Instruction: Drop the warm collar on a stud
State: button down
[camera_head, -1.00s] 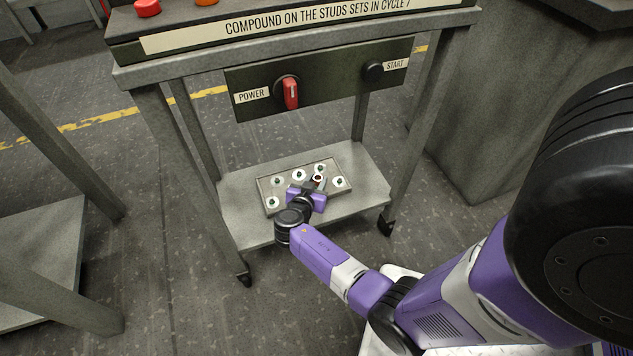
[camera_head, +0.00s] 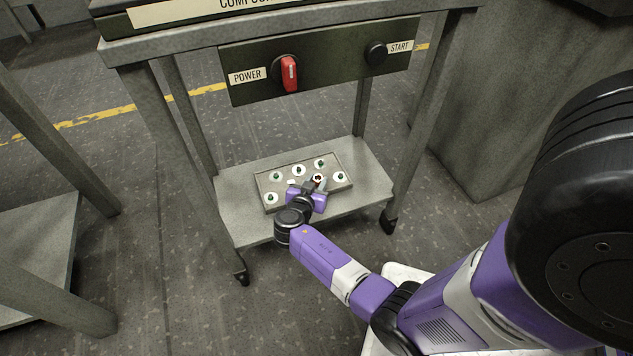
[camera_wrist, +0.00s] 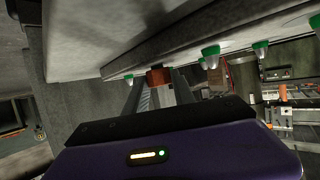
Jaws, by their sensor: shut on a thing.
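A shallow grey tray (camera_head: 266,204) lies on the cart's lower shelf and holds several green-tipped studs on white round bases, such as one at the front left (camera_head: 271,198) and one at the right (camera_head: 340,177). My gripper (camera_head: 316,183) is low over the tray's front right part. In the wrist view my gripper (camera_wrist: 159,84) is shut on a reddish-brown collar (camera_wrist: 158,75). Green-tipped studs (camera_wrist: 210,51) show beside it there, and the picture is turned over. Whether the collar is around a stud or just above one, I cannot tell.
The cart's lower shelf (camera_head: 236,222) is bare around the tray. Cart legs stand on both sides, and a panel with a red POWER switch (camera_head: 289,73) and a black START button (camera_head: 376,53) hangs above. Another grey bench stands at the left.

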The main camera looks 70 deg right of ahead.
jog(key=shift+f+b, duration=0.3)
jog(key=shift+b, duration=0.1)
jog(key=c, duration=1)
grip_release()
jog(key=shift+o, duration=0.2)
jog(key=p+v, duration=0.2)
jog(key=v, duration=0.5)
jog(key=shift+p, duration=0.35)
jog(key=shift+a+r, duration=0.15)
jog(key=shift+a, duration=0.25)
